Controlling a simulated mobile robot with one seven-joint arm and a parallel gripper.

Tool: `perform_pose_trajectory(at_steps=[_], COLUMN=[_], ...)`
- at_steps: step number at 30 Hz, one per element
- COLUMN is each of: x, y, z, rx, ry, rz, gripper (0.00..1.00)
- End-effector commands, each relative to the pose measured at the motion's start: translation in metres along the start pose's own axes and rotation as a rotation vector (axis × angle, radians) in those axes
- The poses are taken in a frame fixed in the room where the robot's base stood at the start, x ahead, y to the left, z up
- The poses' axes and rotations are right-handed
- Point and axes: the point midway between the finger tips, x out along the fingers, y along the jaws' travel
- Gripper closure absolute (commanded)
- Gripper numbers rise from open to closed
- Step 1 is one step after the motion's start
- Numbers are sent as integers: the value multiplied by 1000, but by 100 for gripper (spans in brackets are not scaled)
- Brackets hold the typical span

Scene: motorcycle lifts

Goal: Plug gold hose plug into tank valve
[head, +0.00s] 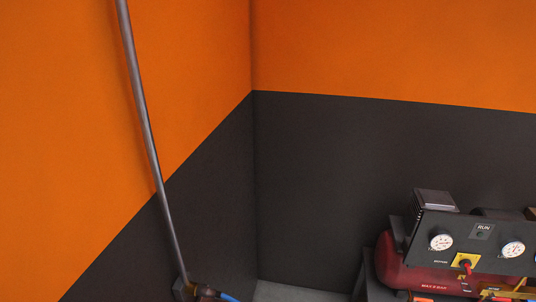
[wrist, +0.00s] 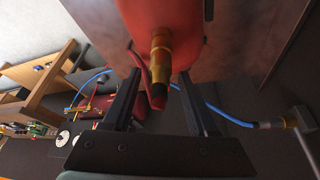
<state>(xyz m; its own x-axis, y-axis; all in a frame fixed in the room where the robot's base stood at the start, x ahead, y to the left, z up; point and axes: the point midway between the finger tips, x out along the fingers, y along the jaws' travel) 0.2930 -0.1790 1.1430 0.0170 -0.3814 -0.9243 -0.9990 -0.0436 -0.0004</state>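In the wrist view a gold fitting (wrist: 161,50) with a dark end (wrist: 159,92) extends from a rounded red body (wrist: 186,18). It looks like the tank valve, but I cannot tell whether part of it is the hose plug. My gripper (wrist: 162,78) has its fingers apart, one on each side of the fitting. No contact with either finger is visible. A blue hose (wrist: 222,112) runs behind the right finger. My gripper is not in the head view.
In the head view a dark red compressor (head: 392,270) with a gauge panel (head: 480,243) stands at lower right. A grey pipe (head: 150,150) runs down the left wall to a fitting with blue hose (head: 228,297). Wooden shelving (wrist: 45,75) is at left in the wrist view.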

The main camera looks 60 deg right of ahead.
Motion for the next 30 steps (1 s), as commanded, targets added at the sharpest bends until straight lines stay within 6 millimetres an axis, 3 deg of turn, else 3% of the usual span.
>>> perform_pose_trajectory(at_steps=[14,20,27,30], x=[-9,-45,-107,-116], y=[-1,-2,0,1], z=[0,0,-3,-2], rx=[-1,-1,-2,3], ry=[2,5,0,-2], rz=[-2,-8,-2,3], gripper=[31,31,31,31])
